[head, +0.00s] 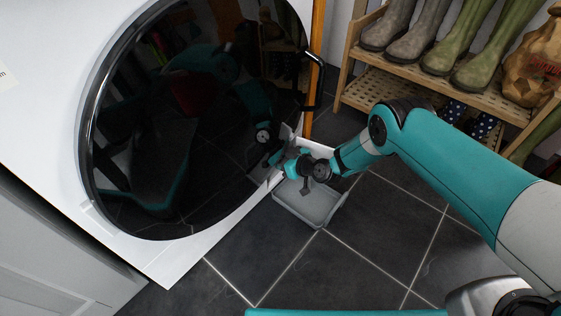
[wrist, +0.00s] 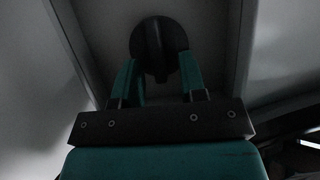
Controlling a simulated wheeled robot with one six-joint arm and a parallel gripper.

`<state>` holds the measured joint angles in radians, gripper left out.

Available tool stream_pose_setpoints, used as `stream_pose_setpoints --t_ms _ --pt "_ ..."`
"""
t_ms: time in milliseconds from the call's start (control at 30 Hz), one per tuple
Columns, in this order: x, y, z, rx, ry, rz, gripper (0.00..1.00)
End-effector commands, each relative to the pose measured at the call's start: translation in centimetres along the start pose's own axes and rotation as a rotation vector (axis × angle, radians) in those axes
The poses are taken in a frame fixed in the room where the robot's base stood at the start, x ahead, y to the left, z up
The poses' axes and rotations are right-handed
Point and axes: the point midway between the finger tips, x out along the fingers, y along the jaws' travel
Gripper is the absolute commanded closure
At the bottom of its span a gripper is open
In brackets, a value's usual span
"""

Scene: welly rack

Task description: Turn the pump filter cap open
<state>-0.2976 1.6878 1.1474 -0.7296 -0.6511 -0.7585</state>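The pump filter cap (wrist: 154,38) shows in the wrist view as a dark round knob with a raised ridge standing nearly upright across its middle. It sits in a recess low on the front of the white machine (head: 192,250). My gripper (wrist: 160,62) is open, its two teal fingers spread to the left and right of the ridge, with gaps between. The fingertips overlap the cap's edge in the picture; I cannot tell whether they touch it. In the head view my gripper (head: 280,160) reaches the machine's lower right corner and the cap is hidden.
A grey tray (head: 318,212) is on the floor under my gripper. The black round door (head: 190,120) of the machine is shut, with a dark handle (head: 316,82) at its right. A wooden rack (head: 385,88) with boots stands at the back right. Tiled floor in front is clear.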

Motion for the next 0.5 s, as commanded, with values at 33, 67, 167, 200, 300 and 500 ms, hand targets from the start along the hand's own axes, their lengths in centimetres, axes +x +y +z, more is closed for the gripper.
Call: stream_pose_setpoints --t_ms 33,67,167,200,300,500 --pt "0.07 0.01 -0.05 0.0 0.0 0.0 0.62" --pt "0.06 0.01 -0.07 0.0 0.0 0.0 0.62" --pt "0.03 0.01 -0.1 0.0 0.0 0.0 0.62" --pt "0.02 0.01 -0.1 0.0 0.0 0.0 0.62" --pt "0.02 0.01 -0.09 0.0 0.0 0.0 0.82" --pt "0.0 0.01 -0.07 0.0 0.0 0.0 1.0"
